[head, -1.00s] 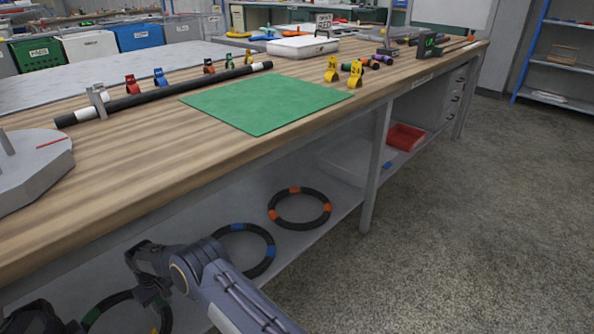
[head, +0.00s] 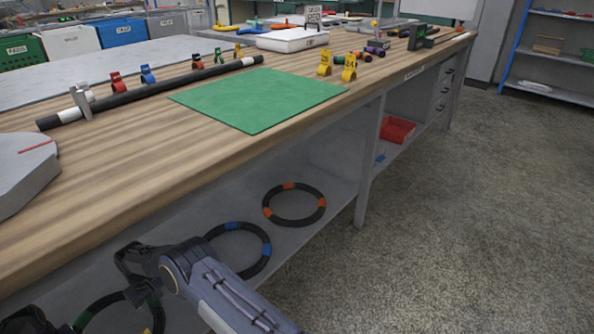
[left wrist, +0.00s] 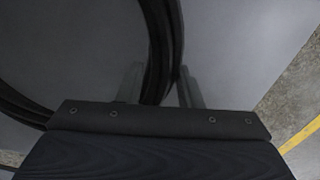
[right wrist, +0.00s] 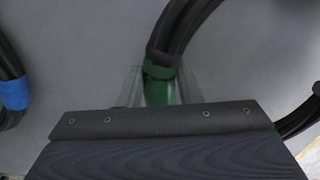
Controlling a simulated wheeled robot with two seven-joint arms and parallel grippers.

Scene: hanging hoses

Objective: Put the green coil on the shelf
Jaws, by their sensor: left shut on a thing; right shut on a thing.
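The green coil (head: 104,302) is a black hose ring with green bands, partly cut off at the bottom left of the head view. My right gripper (head: 147,297) is shut on it; in the right wrist view a green band (right wrist: 158,72) lies between the fingers (right wrist: 160,92). My left gripper (head: 62,329) is at the bottom left corner, mostly out of frame. In the left wrist view its fingers (left wrist: 160,88) are shut on the coil's black hose (left wrist: 158,45). The coil is over the grey lower shelf (head: 185,228); I cannot tell whether it touches.
A blue-banded coil (head: 265,249) lies on the shelf close to my right gripper. An orange-banded coil (head: 266,212) lies farther right. A table leg (head: 369,165) and a red bin (head: 397,130) are beyond. The worktop (head: 130,175) overhangs the shelf.

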